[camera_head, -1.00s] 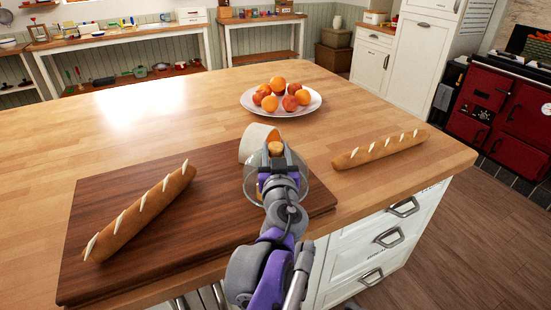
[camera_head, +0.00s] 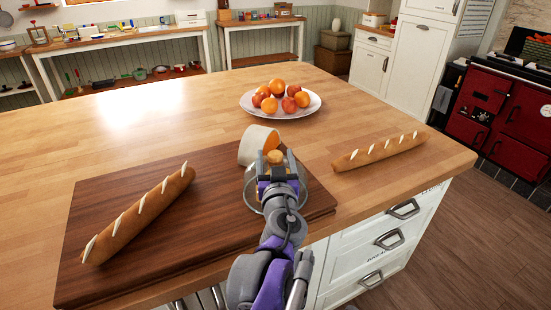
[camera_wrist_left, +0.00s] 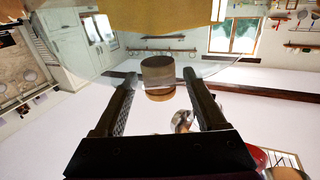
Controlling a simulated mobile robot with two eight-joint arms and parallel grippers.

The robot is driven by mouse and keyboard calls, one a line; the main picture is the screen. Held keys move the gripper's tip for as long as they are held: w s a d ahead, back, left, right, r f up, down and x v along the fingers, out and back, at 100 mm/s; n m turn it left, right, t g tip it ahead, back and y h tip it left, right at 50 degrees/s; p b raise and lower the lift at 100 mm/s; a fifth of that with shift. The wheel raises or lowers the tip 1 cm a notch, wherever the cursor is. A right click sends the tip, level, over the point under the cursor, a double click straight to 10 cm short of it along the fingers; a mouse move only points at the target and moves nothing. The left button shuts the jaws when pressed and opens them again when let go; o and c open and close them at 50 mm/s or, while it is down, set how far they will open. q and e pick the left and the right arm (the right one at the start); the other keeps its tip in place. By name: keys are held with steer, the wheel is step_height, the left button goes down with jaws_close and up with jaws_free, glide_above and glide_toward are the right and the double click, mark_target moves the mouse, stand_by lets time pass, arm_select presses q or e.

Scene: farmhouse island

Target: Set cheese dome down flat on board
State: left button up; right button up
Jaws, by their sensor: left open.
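The clear glass cheese dome (camera_head: 249,193) is at the right part of the dark wooden board (camera_head: 160,215). Its wooden knob (camera_head: 275,157) shows at the tip of my left gripper (camera_head: 277,168). In the left wrist view, the knob (camera_wrist_left: 158,72) lies between the two spread fingers of the gripper (camera_wrist_left: 160,92), with gaps on both sides. The gripper is open. My arm hides much of the dome and its near rim, so I cannot tell if the whole rim lies flat. A pale-rinded cheese (camera_head: 257,144) sits just behind the dome. My right gripper is out of view.
A baguette (camera_head: 140,215) lies on the board's left side. Another baguette (camera_head: 380,151) lies on the island top (camera_head: 190,110) to the right. A white plate (camera_head: 312,109) of oranges and reddish fruit stands behind.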

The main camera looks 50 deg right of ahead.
arm_select(q)
steer(key=v, duration=0.7)
steer(key=shift+s+a, duration=0.2)
steer(key=shift+f, duration=0.1)
